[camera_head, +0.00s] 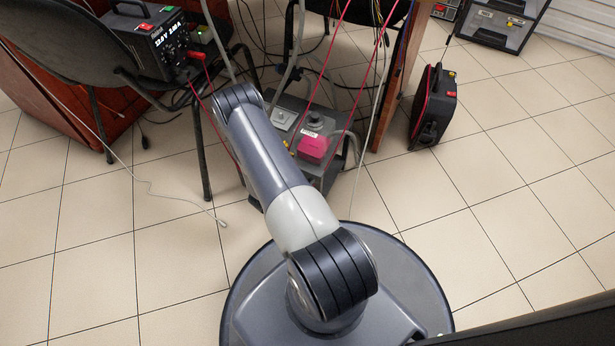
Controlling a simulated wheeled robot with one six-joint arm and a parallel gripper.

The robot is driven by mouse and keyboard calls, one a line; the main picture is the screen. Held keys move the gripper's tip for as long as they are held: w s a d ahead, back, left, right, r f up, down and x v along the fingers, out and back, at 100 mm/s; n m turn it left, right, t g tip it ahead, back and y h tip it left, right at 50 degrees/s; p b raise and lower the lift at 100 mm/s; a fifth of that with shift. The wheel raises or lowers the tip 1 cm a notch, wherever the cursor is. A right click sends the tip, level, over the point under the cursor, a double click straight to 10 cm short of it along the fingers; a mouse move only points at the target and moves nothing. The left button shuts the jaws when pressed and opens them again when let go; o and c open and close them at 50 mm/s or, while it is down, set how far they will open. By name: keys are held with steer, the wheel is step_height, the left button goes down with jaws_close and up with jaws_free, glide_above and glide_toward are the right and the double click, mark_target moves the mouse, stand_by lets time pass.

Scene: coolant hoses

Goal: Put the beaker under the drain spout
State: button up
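I see no beaker in this view. My arm reaches forward from my round base toward a grey metal unit (330,178) on the floor, and my gripper is out of sight. The unit has a pale plate (283,118), a dark round knob or cap (314,121) and a pink block (313,149) on top. A pale hose (354,146) curves at its right side. I cannot make out a drain spout; my arm covers the unit's left part.
A black power supply (150,40) with red leads rests on a dark chair (70,45) at the left. Loose cables hang and lie around the unit. A wooden leg (398,85) and a black-and-red case (433,107) stand at the right. Tiled floor (500,210) is clear at right.

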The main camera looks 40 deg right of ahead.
mark_target(308, 176)
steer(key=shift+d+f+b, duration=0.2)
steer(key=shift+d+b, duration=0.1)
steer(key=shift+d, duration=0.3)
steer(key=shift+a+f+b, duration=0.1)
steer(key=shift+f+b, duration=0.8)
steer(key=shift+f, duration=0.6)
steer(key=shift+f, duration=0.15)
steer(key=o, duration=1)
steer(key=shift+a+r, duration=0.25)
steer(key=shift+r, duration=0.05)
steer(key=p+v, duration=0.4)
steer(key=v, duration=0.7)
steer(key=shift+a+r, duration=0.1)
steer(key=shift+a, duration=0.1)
